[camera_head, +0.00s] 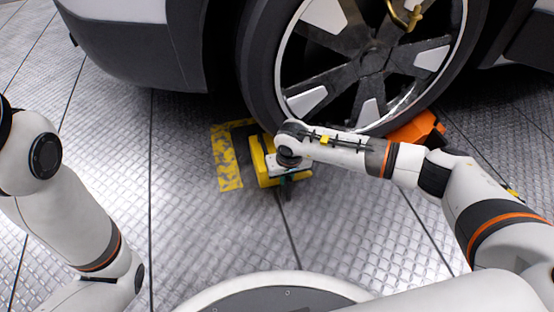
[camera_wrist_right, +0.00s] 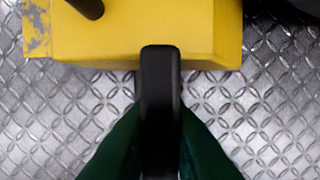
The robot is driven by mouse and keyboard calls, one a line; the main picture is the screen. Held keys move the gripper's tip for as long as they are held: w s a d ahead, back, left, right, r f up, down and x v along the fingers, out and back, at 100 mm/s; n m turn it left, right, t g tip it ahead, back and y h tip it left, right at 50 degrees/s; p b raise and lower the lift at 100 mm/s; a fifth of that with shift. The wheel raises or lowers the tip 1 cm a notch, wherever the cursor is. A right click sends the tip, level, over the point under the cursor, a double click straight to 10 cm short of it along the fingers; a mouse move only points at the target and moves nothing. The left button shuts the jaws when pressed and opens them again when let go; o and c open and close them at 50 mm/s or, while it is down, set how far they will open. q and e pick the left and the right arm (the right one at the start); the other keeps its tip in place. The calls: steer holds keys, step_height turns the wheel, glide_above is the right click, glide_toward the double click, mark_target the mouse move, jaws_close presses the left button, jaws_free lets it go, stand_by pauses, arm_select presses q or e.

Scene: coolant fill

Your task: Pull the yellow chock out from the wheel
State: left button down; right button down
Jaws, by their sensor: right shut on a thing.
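The yellow chock (camera_head: 263,168) sits on the floor by the lower left of the wheel (camera_head: 372,60). In the wrist view its yellow body (camera_wrist_right: 150,30) fills the top, with a black handle (camera_wrist_right: 160,85) reaching down from it. My right gripper (camera_head: 287,184) is at the chock's near side, partly hidden under my wrist. In the wrist view its dark green fingers (camera_wrist_right: 160,140) are closed on the black handle from both sides. The head view does not show clearly whether the chock touches the tyre. My left arm shows at the left, its gripper out of frame.
An orange chock (camera_head: 415,130) sits at the right of the wheel, behind my right arm. A worn yellow floor marking (camera_head: 226,160) lies left of the yellow chock. The car's bumper (camera_head: 140,50) overhangs above left. The metal-plate floor (camera_head: 200,235) nearer to me is clear.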

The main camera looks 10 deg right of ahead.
steer(key=shift+a, duration=1.05)
steer(key=shift+s, duration=0.15)
steer(key=shift+s+d+p, duration=0.15)
steer(key=shift+s+p, duration=0.85)
steer(key=shift+s, duration=0.45)
steer(key=shift+s+d+p, duration=0.1)
steer(key=shift+s+p, duration=1.45)
steer(key=shift+s, duration=1.15)
steer(key=shift+s+d+p, duration=0.1)
steer(key=shift+s+p, duration=1.25)
steer(key=shift+s, duration=1.6)
steer(key=shift+s+d+p, duration=0.1)
steer(key=shift+s+p, duration=1)
steer(key=shift+s, duration=1.8)
steer(key=c, duration=1)
jaws_free()
steer(key=shift+w, duration=0.1)
